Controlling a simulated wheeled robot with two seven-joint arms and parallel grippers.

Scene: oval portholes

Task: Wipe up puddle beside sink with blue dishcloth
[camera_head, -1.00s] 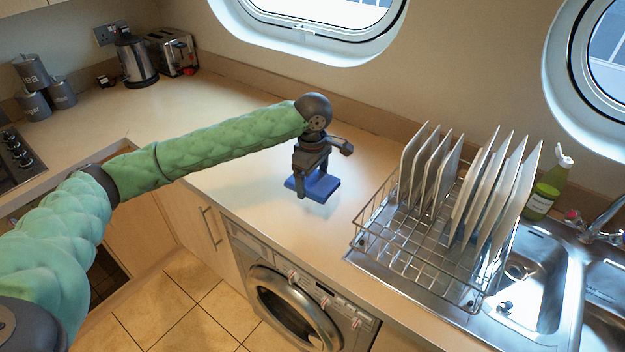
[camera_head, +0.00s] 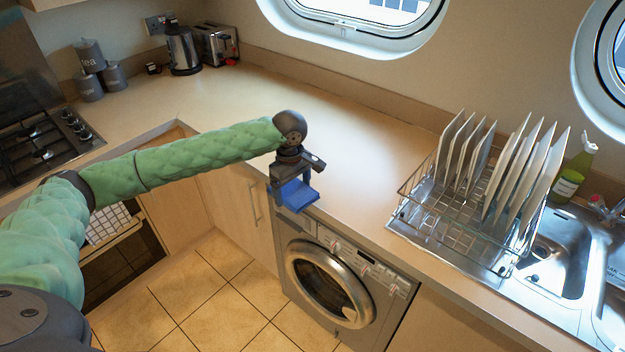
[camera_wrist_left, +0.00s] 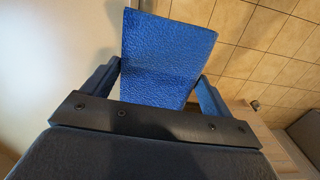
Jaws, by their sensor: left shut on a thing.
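My left gripper (camera_head: 294,194) is shut on the blue dishcloth (camera_head: 299,197), near the front edge of the worktop above the washing machine. The dishcloth also shows between the fingers in the left wrist view (camera_wrist_left: 165,60), with floor tiles behind its right side and pale worktop at left. The sink (camera_head: 556,262) is at the right, beyond the dish rack. I cannot make out a puddle on the worktop (camera_head: 340,150). My right gripper is not in view.
A wire dish rack (camera_head: 440,226) with several upright plates stands on the drainer. A green bottle (camera_head: 572,178) is behind the sink. A washing machine (camera_head: 335,285) is under the counter. Kettle (camera_head: 183,52), toaster (camera_head: 217,45) and canisters (camera_head: 90,70) stand at the back left. The middle worktop is clear.

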